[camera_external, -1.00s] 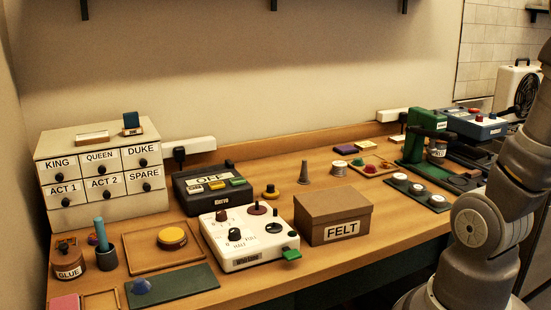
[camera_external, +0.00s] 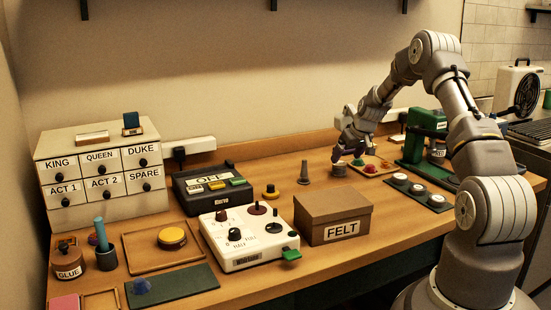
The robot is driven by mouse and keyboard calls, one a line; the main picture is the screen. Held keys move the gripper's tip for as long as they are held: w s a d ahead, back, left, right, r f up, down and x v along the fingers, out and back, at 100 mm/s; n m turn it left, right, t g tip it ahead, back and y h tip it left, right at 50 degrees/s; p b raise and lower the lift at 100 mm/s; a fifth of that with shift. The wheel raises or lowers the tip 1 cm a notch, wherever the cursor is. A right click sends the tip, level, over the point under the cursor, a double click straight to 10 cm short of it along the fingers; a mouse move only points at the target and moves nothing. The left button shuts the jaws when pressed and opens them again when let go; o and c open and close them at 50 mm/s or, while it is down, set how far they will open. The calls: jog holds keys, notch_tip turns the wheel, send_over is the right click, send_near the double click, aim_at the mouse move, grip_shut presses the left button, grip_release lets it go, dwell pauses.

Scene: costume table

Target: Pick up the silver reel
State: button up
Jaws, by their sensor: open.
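The silver reel (camera_external: 339,171) stands on the wooden table behind the felt box, to the left of a small wooden tray. Its upper part is partly hidden or in shade by my gripper in this view. My gripper (camera_external: 352,154) is open and points down, just above and slightly right of the reel in the picture. I cannot tell whether the reel lies between the fingers or behind them.
The wooden tray (camera_external: 377,172) with small coloured pieces lies close on the right. The FELT box (camera_external: 333,214) stands in front. A green machine (camera_external: 424,138) stands further right.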

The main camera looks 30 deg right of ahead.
aim_at(340, 164)
jog(key=b+x, duration=0.2)
jog(key=x, duration=0.4)
jog(key=shift+w+a+f, duration=0.15)
jog(key=shift+w, duration=0.2)
jog(key=c, duration=1.1)
jog(key=shift+c, duration=0.2)
